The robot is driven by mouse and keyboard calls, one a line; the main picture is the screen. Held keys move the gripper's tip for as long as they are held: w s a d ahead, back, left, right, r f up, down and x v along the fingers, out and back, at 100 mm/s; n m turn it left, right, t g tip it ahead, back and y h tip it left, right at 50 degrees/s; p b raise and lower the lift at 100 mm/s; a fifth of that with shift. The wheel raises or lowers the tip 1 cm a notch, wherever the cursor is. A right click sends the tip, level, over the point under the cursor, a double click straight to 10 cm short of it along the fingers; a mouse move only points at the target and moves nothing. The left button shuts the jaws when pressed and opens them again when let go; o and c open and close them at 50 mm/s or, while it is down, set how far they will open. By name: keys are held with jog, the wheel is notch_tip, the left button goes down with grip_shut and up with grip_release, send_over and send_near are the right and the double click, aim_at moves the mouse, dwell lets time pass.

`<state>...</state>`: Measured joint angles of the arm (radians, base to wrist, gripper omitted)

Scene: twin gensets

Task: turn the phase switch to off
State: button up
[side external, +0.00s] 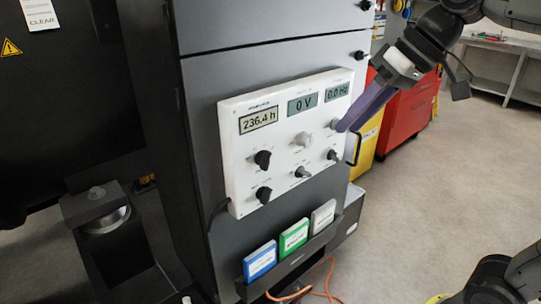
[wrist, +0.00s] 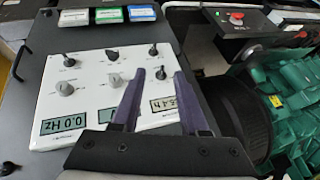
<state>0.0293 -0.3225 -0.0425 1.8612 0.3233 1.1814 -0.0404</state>
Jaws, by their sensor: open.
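The white control panel (side external: 240,180) is on the front of a dark cabinet; it also shows upside down in the wrist view (wrist: 88,102). It carries two rows of rotary knobs. The labels are too small to read, so I cannot tell which is the phase switch. Black knobs (side external: 263,158) and (side external: 263,194) sit at its left, and paler or smaller ones in the middle and right. My gripper (side external: 340,127) is open and empty, in front of the panel. In the wrist view its purple fingertips (wrist: 158,72) appear either side of one black knob (wrist: 161,74); contact is not clear.
Blue, green and grey binders (side external: 293,237) stand in a holder below. A red cabinet (side external: 408,108) is behind right. Green machinery (wrist: 275,90) shows in the wrist view.

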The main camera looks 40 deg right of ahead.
aim_at(271, 153)
jog(key=w+y, duration=0.1)
jog(key=w, duration=0.9)
jog(key=shift+m+g, duration=0.3)
jog(key=shift+g, duration=0.1)
jog(key=x, duration=1.4)
jog(key=shift+s, duration=0.2)
grip_shut()
jog(key=shift+r, duration=0.1)
